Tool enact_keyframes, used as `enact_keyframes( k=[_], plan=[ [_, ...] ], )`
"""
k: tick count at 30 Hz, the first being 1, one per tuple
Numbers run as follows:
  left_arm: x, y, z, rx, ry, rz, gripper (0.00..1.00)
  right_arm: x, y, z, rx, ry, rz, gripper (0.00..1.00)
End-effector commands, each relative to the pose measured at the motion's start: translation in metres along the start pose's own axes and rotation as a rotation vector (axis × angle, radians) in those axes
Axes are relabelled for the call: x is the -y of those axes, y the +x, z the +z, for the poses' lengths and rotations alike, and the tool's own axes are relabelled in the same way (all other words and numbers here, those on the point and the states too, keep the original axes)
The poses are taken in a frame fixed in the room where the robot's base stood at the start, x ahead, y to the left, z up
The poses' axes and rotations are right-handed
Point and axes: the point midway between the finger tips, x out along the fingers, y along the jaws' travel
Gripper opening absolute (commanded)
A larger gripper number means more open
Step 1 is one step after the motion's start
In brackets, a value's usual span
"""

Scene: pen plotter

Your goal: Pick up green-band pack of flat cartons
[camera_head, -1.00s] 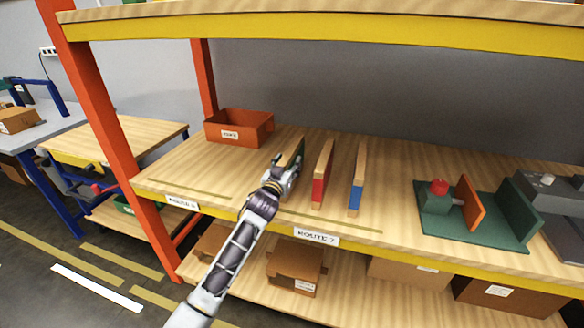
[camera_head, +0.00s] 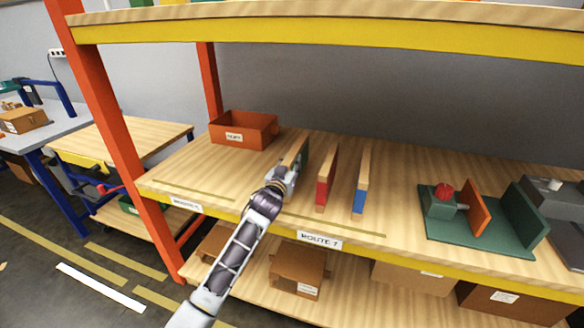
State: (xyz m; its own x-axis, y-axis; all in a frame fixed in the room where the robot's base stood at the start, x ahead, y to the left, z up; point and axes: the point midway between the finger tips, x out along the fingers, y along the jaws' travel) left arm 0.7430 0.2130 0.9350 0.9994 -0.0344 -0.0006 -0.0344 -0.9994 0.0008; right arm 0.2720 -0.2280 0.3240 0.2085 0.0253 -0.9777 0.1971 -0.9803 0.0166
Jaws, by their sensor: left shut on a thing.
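The green-band pack of flat cartons (camera_head: 301,153) stands upright on the wooden shelf, leftmost of three thin packs. Its lower front part is hidden behind my left gripper. My left gripper (camera_head: 288,172) reaches in from the front and is shut on the near end of this pack. I cannot tell whether the pack's base touches the shelf. My right gripper is not in view.
A red-band pack (camera_head: 322,191) and a blue-band pack (camera_head: 359,200) stand just to the right. An orange bin (camera_head: 243,129) sits behind left. A green fixture (camera_head: 475,237) stands at the right. An orange post (camera_head: 112,135) and the upper shelf (camera_head: 300,32) bound the space.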

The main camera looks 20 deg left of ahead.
Motion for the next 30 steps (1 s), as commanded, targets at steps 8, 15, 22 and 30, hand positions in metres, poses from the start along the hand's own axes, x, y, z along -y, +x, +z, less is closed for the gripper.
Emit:
enact_keyframes(
  k=[8, 15, 22, 30],
  plan=[
    [0.0, 0.0, -0.04, -0.006, 0.001, 0.0, 0.0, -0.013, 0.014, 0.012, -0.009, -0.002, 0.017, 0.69],
    [0.0, 0.0, -0.073, -0.005, 0.0, 0.0, 0.0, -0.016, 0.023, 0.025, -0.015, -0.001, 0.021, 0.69],
    [0.0, 0.0, -0.087, -0.003, 0.001, 0.0, 0.0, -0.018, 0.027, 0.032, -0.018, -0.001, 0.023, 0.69],
    [0.0, 0.0, -0.088, -0.003, 0.001, 0.0, 0.0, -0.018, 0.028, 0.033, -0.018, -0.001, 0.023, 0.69]
  ],
)
